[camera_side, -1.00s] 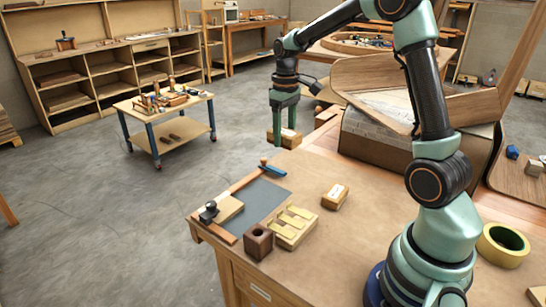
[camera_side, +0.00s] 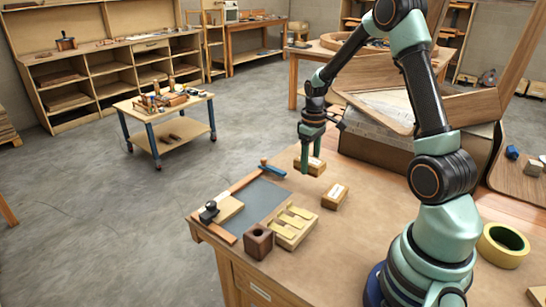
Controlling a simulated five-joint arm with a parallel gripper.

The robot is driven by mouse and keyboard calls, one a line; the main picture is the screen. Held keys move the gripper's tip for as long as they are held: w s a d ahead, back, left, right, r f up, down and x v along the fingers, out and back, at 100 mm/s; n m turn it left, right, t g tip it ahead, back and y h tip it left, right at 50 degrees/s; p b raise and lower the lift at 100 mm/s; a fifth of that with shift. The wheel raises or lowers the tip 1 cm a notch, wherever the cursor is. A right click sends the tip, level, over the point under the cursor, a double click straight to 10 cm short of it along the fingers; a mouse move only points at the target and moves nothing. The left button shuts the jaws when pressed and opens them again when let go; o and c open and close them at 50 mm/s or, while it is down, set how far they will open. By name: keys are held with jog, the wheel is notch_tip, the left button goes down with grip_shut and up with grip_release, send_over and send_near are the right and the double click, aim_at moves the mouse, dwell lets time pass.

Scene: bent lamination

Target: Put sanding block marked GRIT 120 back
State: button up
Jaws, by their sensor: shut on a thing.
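My gripper (camera_side: 309,158) is shut on a sanding block (camera_side: 314,167), a tan block with a pale label on top. The label's text is too small to read. My gripper holds the block above the workbench, behind a second labelled block. That second block (camera_side: 334,197) lies on the bench (camera_side: 367,227) right of the slotted wooden holder. The wooden holder (camera_side: 293,231) has several pale slots on its top and stands at the right of the dark mat. I cannot tell which block is marked GRIT 120.
A dark grey mat (camera_side: 259,200) has wooden strips along its edges. A plane-like tool (camera_side: 210,211), a blue-handled tool (camera_side: 272,168) and a brown cube with a hole (camera_side: 258,240) are around it. A yellow tape roll (camera_side: 503,243) lies at right. The bench's middle is clear.

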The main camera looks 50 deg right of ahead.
aim_at(308, 187)
jog(key=shift+f, duration=3.1)
jog(key=shift+f, duration=0.1)
jog(key=o, duration=1.2)
